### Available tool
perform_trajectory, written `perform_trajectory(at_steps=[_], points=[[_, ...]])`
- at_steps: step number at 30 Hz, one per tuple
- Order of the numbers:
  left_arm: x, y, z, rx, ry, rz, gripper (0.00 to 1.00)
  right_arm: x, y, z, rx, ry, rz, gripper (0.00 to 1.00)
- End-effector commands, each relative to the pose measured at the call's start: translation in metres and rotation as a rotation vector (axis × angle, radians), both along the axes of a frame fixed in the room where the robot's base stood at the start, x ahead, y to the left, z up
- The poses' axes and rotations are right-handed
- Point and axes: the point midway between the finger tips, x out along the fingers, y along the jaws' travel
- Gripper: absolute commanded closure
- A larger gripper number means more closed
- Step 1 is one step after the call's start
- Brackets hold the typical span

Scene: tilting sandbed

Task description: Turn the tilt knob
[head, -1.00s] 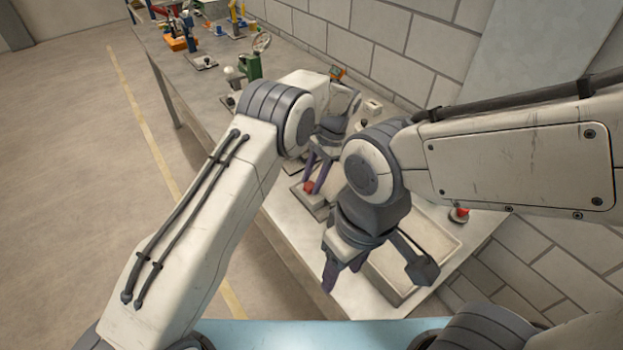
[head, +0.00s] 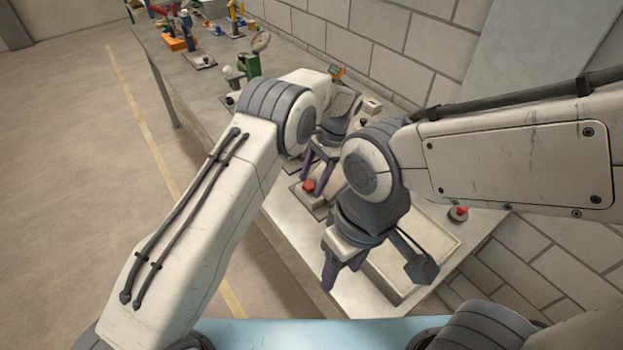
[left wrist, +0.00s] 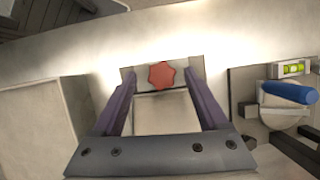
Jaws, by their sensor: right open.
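A red, star-shaped knob (head: 308,186) sits on a small grey block on the table. In the left wrist view the knob (left wrist: 161,75) shows on its plate, between the fingertips of my left gripper (left wrist: 160,82). Those purple fingers are spread wide, one on each side, with visible gaps to the knob. In the head view my left gripper (head: 318,172) is just above and beside the knob, partly hidden by my arm. My right gripper (head: 342,274) is open and empty near the table's front edge, by the shallow pale tray (head: 452,250).
In the left wrist view a plate with a green spirit level (left wrist: 291,69) and a blue handle (left wrist: 290,92) lies to the right. A second red knob (head: 458,213) stands beyond the tray. A green device (head: 252,66) and other fixtures stand farther along the table.

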Motion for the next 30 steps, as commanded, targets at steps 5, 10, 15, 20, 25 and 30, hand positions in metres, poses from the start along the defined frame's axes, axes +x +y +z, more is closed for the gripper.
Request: perform_trajectory(at_steps=[5, 10, 15, 20, 25, 30], points=[[0.002, -0.001, 0.002, -0.001, -0.003, 0.0, 0.24, 0.0, 0.0, -0.001, 0.0, 0.0, 0.0, 0.45], [0.007, -0.008, 0.019, -0.003, -0.008, -0.001, 0.24, 0.0, 0.0, -0.009, 0.0, 0.0, 0.0, 0.45], [0.013, -0.019, 0.052, -0.004, -0.007, -0.001, 0.24, 0.0, 0.0, -0.017, 0.0, 0.0, 0.001, 0.45], [0.017, -0.027, 0.076, -0.001, -0.003, 0.0, 0.24, 0.0, 0.0, -0.018, 0.0, 0.0, 0.001, 0.45], [0.02, -0.032, 0.09, -0.001, -0.002, -0.002, 0.24, 0.0, 0.0, -0.015, 0.0, 0.0, 0.001, 0.45], [0.021, -0.034, 0.096, -0.001, -0.001, -0.001, 0.24, 0.0, 0.0, -0.015, 0.0, 0.0, 0.001, 0.45]])
